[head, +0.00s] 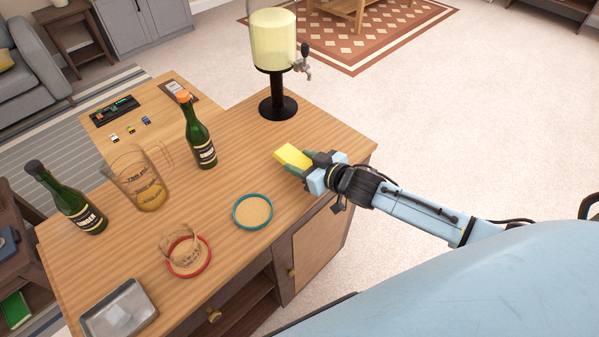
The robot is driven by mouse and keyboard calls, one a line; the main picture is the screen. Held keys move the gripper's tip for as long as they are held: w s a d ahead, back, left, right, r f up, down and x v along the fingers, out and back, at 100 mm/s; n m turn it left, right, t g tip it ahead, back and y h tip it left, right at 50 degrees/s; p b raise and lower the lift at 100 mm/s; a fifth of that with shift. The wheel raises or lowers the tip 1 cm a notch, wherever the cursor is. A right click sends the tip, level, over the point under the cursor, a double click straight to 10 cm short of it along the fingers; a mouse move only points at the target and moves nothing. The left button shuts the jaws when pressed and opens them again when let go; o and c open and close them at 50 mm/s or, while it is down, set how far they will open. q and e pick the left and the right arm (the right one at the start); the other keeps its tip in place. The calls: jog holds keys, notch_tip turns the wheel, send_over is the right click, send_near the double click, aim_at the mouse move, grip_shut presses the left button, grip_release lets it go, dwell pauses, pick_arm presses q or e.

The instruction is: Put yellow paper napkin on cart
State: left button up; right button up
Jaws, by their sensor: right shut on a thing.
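The yellow paper napkin (290,153) is between the fingers of my right gripper (299,164), which is shut on it. Gripper and napkin are over the right part of a wooden cabinet top (225,255), near its right edge. I cannot tell whether the napkin touches the wood. The gripper hides part of the napkin. No separate piece clearly recognisable as a cart shows, and I cannot tell whether this wooden unit is the cart. My left gripper is not in view.
A drink dispenser (273,42) stands behind the napkin. A teal-rimmed coaster (253,211), a glass on a red coaster (190,268), a pitcher (135,180), green bottles (199,137) (72,205) and a metal tray (119,308) occupy the top. Bare wood lies between coaster and napkin.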

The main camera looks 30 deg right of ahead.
jog(key=shift+f+b, duration=0.4)
jog(key=shift+f, duration=1.45)
jog(key=shift+f, duration=0.2)
jog(key=o, duration=0.9)
jog(key=shift+r, duration=0.1)
jog(key=shift+s+r, duration=0.15)
jog(key=p+v, duration=0.1)
jog(key=v, duration=1)
jog(key=shift+s+d+r+p, duration=0.1)
jog(key=shift+s+d+p, duration=0.15)
jog(key=shift+p, duration=0.15)
